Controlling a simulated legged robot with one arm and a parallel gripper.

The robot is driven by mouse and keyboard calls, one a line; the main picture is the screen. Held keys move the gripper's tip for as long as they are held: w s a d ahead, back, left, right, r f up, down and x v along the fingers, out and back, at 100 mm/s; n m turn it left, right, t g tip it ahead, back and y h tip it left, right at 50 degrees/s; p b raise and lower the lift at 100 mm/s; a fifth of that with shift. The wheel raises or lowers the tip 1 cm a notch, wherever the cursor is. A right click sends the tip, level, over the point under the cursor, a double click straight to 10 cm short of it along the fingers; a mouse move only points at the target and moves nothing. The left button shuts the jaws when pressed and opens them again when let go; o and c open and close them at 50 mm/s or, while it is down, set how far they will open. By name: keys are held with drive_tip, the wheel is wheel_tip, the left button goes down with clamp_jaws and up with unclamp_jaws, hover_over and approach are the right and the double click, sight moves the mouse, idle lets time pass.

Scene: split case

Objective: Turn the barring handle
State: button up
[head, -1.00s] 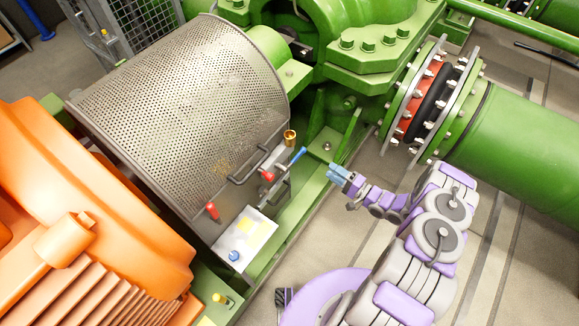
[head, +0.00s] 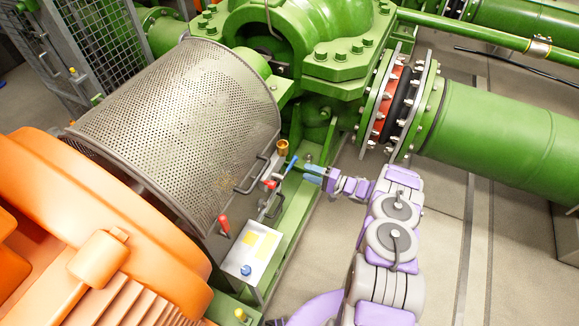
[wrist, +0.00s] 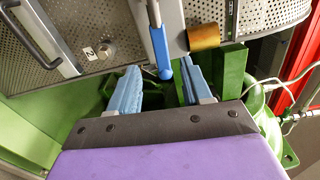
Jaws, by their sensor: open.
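The barring handle (head: 291,164) is a thin metal lever with a blue grip, at the right lower edge of the perforated guard in the head view. In the wrist view the blue grip (wrist: 160,48) hangs down from the top, its lower end close to the gap between my fingertips. My gripper (head: 309,174) has light-blue fingers and is open, just right of the blue grip. In the wrist view my gripper (wrist: 161,69) has one finger on either side of the grip's end. I cannot tell whether either finger touches it.
The perforated guard (head: 180,125) has dark handles and red-gripped levers (head: 223,226). A brass cup (wrist: 204,36) sits right beside the blue grip. A white box (head: 252,254) with a blue knob stands below. Green pump parts and a pipe (head: 500,135) lie behind and right.

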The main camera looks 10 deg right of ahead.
sight(293, 164)
drive_tip(key=x, duration=0.2)
drive_tip(key=b+x, duration=0.1)
drive_tip(key=x, duration=0.1)
drive_tip(key=shift+w+a+f, duration=0.2)
drive_tip(key=shift+w, duration=0.15)
drive_tip(key=x, duration=0.3)
drive_tip(key=shift+w+a+r+b, duration=0.15)
drive_tip(key=shift+w+b, duration=0.15)
drive_tip(key=shift+w, duration=0.15)
drive_tip(key=shift+a, duration=0.55)
drive_tip(key=shift+d, duration=0.85)
drive_tip(key=c, duration=0.7)
drive_tip(key=shift+a, duration=0.45)
clamp_jaws()
